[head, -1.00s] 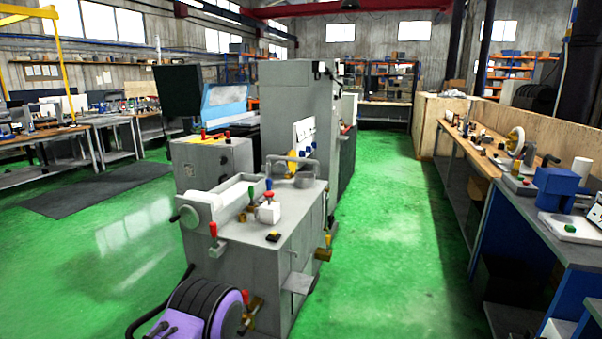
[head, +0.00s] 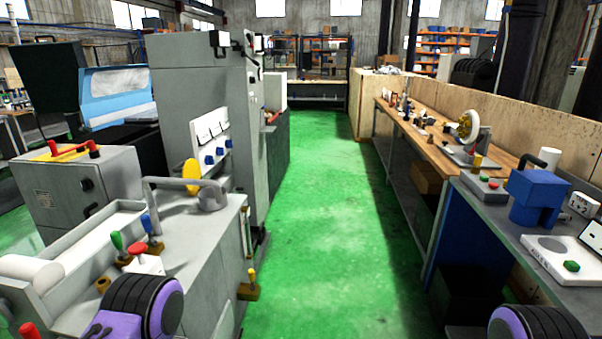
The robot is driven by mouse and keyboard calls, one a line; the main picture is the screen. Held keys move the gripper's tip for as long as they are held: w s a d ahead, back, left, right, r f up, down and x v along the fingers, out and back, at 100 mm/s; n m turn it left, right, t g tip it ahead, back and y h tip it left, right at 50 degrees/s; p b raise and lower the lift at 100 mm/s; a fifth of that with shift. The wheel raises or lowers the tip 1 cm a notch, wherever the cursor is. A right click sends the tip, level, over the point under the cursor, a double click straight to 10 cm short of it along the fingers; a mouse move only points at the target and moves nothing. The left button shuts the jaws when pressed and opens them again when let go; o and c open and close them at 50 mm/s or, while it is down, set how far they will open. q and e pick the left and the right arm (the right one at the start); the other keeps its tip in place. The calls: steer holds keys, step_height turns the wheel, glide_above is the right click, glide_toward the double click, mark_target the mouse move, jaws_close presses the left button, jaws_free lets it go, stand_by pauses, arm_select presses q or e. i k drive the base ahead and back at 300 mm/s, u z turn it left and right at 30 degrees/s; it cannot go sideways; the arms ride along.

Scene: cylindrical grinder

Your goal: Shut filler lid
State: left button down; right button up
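The grey grinder (head: 195,235) stands at the left in the head view. On its top a round yellow disc (head: 191,174) stands upright, tilted up, behind a bent grey pipe. Beside it is a small rounded grey body (head: 211,198). The yellow disc may be the filler lid in an open position, but I cannot tell for sure at this size. Purple and black parts of my arms show at the bottom left and bottom right. Neither gripper shows, and both are apart from the disc as far as I can see.
Green, blue and red-topped levers (head: 152,228) stand on the grinder's near top. A yellow-handled lever (head: 251,280) sticks out low on its right side. A clear green aisle (head: 320,220) runs ahead. A long workbench (head: 440,165) with tools lines the right.

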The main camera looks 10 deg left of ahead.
mark_target(191, 169)
steer(key=i, duration=3.7)
steer(key=u, duration=1.3)
